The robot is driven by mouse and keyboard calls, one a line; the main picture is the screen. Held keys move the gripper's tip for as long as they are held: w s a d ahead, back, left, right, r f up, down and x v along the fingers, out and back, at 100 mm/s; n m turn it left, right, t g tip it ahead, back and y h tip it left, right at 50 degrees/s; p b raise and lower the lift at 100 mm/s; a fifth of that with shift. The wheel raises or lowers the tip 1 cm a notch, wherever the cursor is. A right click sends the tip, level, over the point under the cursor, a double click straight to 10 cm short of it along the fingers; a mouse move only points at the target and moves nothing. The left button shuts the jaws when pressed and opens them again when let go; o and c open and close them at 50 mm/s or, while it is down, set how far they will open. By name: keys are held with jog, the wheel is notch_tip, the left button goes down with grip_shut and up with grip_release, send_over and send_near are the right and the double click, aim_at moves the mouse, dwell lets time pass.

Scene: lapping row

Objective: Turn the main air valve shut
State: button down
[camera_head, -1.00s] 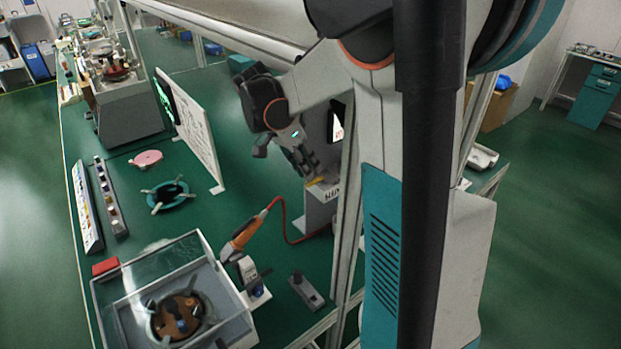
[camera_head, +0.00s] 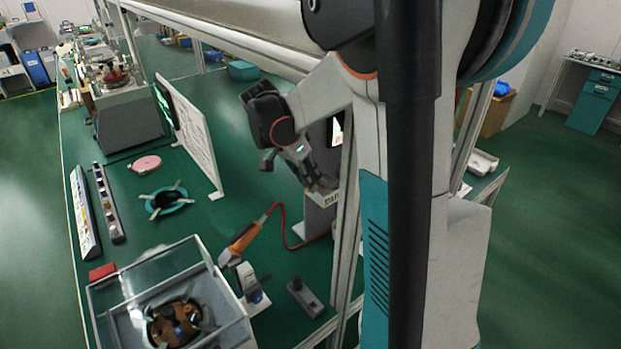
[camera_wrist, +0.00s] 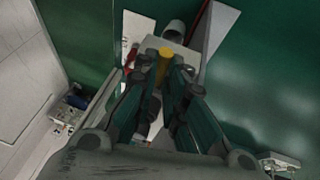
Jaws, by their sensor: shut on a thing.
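The main air valve's yellow handle (camera_wrist: 166,54) shows in the wrist view, its end standing out between the two dark fingertips. My gripper (camera_wrist: 161,70) is shut on this handle. The handle meets a pale grey block behind it, and the rest of the valve is hidden by the fingers. In the head view, my gripper (camera_head: 325,186) is at the grey upright stand (camera_head: 320,217) with a lettered label.
A red hose runs from the stand to an orange hand tool (camera_head: 245,238). A clear-lidded box (camera_head: 160,265) stands at the front left. A white panel (camera_head: 197,140) stands upright left of my arm. A frame post rises close to my arm. The green bench between is mostly clear.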

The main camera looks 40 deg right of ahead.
jog(key=n, duration=0.1)
jog(key=s+n+t+p, duration=0.1)
jog(key=n, duration=0.1)
jog(key=shift+s+h, duration=0.15)
jog(key=shift+h, duration=0.15)
jog(key=shift+s+d+n+t+p, duration=0.1)
jog(key=shift+s+n+t+p, duration=0.2)
jog(key=shift+n, duration=0.45)
jog(key=shift+s+d+n+t+p, duration=0.1)
jog(key=shift+s+n+t+p, duration=0.1)
jog(key=shift+n+t, duration=0.4)
jog(key=shift+s+n+t+p, duration=0.15)
jog(key=shift+n+t+p, duration=0.1)
jog(key=shift+n, duration=0.6)
jog(key=c, duration=1.9)
grip_release()
jog(key=shift+v, duration=3.75)
